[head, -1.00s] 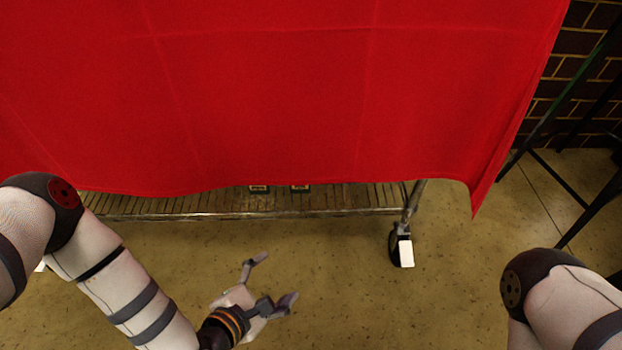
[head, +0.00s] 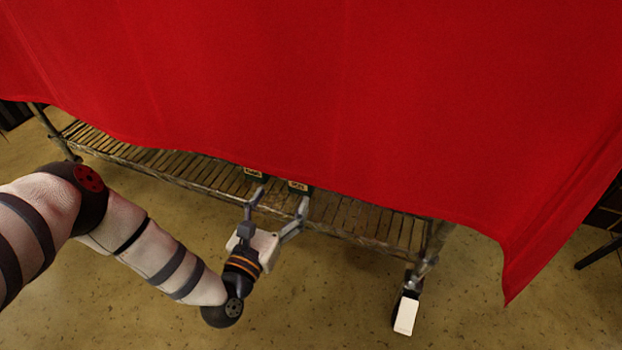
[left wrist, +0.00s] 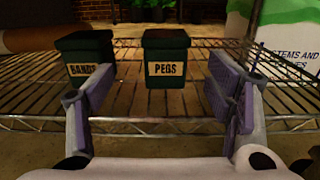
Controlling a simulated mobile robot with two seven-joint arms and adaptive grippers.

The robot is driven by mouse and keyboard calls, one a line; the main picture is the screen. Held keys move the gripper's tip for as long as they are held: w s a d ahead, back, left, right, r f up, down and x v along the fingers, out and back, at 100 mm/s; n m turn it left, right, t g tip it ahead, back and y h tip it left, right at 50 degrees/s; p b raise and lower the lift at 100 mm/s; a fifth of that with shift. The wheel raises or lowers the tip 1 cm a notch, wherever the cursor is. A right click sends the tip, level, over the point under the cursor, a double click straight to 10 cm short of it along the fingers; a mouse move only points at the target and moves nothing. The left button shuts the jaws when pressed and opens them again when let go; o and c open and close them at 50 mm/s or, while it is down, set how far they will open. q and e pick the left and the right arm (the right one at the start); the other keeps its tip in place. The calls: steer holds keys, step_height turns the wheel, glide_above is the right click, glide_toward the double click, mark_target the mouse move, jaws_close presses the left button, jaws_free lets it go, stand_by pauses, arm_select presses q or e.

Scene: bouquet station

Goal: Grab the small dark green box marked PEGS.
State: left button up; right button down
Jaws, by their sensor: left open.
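The small dark green box marked PEGS (left wrist: 166,52) stands upright on a slatted shelf, centred ahead between my fingers in the left wrist view. In the head view only its labelled front (head: 299,186) shows below the red cloth, which hides the rest. My left gripper (head: 280,198) is open and empty, at the shelf's front edge and short of the box. Its two fingers also frame the left wrist view (left wrist: 162,92). My right gripper is not in view.
A similar green box marked BANDS (left wrist: 85,58) stands just left of the PEGS box. A white and green printed package (left wrist: 285,45) is at the right. The red cloth (head: 330,90) hangs over the shelf (head: 365,222). A wire rail runs along the shelf's front.

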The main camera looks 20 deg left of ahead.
mark_target(303, 176)
arm_select(q)
steer(key=w+b, duration=0.1)
steer(key=w, duration=0.2)
steer(key=w+b, duration=0.1)
steer(key=w, duration=0.3)
steer(key=w+d+b, duration=0.1)
steer(key=w+b, duration=0.1)
steer(key=w, duration=0.1)
steer(key=shift+w, duration=0.4)
steer(key=c, duration=1.2)
